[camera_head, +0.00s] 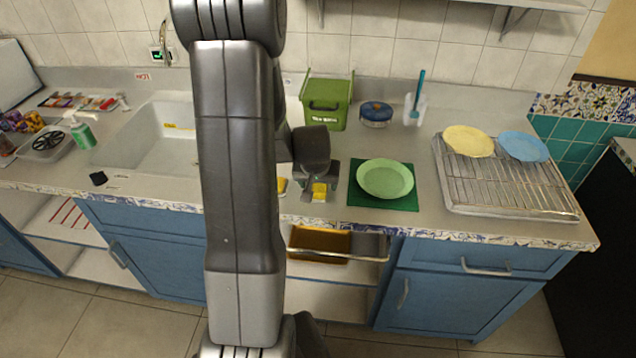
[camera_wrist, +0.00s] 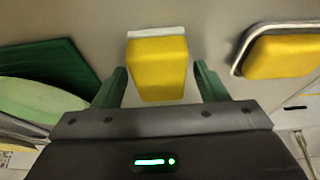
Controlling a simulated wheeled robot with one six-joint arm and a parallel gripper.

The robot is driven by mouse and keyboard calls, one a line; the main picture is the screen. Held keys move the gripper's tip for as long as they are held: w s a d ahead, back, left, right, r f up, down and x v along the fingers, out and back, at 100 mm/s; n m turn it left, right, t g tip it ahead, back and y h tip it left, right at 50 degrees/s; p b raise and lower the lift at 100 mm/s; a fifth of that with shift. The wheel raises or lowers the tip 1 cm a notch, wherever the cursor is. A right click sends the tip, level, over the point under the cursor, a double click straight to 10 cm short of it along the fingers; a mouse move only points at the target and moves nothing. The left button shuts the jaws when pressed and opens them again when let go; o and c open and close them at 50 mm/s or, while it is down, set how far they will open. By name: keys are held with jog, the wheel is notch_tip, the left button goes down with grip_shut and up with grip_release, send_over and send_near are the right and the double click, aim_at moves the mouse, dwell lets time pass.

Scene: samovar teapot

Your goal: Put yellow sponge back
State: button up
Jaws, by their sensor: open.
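A yellow sponge (camera_head: 319,191) lies on the counter near its front edge, left of the green mat. In the wrist view this sponge (camera_wrist: 158,82) shows a white strip along one end. My gripper (camera_head: 318,184) is open over it. In the wrist view its green fingers (camera_wrist: 161,72) are on either side of the sponge, with gaps at both sides. A second yellow piece (camera_wrist: 283,55) sits in a pale, dark-edged holder (camera_wrist: 238,62). In the head view that yellow piece (camera_head: 282,185) is partly hidden by my arm.
A green plate (camera_head: 385,178) rests on a green mat (camera_head: 360,197) to the right. A green bin (camera_head: 328,100) and a round blue container (camera_head: 376,113) stand behind. The sink (camera_head: 150,145) is left; a wire rack (camera_head: 505,185) with plates is far right.

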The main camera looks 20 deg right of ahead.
jog(key=shift+r, duration=0.1)
jog(key=shift+r, duration=0.25)
jog(key=v, duration=1.1)
jog(key=shift+r, duration=0.3)
